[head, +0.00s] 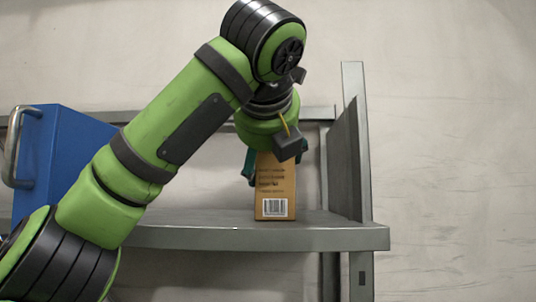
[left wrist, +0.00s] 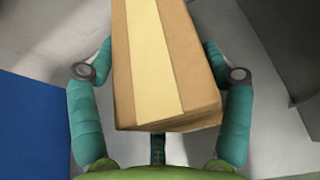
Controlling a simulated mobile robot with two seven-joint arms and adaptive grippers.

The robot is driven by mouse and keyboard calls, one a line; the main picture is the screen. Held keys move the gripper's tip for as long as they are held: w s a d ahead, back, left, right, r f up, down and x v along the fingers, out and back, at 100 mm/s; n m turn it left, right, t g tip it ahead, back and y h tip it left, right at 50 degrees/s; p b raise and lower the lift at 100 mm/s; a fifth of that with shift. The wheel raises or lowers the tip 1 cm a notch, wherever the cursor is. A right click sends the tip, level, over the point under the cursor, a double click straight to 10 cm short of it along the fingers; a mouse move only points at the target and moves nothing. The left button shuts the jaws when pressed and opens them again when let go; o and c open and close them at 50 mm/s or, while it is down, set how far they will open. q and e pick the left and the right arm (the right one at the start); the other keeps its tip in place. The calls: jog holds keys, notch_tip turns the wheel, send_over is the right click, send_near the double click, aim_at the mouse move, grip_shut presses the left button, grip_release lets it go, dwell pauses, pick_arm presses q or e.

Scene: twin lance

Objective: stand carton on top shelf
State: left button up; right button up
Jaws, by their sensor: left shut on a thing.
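A brown carton (head: 274,190) with printed text and a barcode stands upright at the grey top shelf (head: 240,236), near its right end. Its lower edge appears at the shelf surface; I cannot tell whether it touches. My left gripper (head: 275,170) comes down over the carton from above and is shut on it, with a teal finger showing on each side. In the left wrist view the carton (left wrist: 168,65), with a pale tape strip along it, sits between the two teal fingers (left wrist: 160,100). My right gripper is not in view.
A blue box (head: 62,165) with a metal handle stands on the shelf at the left, partly behind my arm. A grey upright post and side panel (head: 355,150) close the shelf's right end. A narrow stretch of shelf is bare between carton and panel.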

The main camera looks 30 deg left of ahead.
pick_arm(q)
jog(key=shift+s+d+f, duration=0.1)
jog(key=shift+s+d, duration=0.05)
jog(key=shift+d, duration=0.05)
jog(key=o, duration=1.4)
jog(key=shift+a, duration=0.1)
jog(key=b+v, duration=0.3)
jog(key=v, duration=0.9)
jog(key=shift+r, duration=0.25)
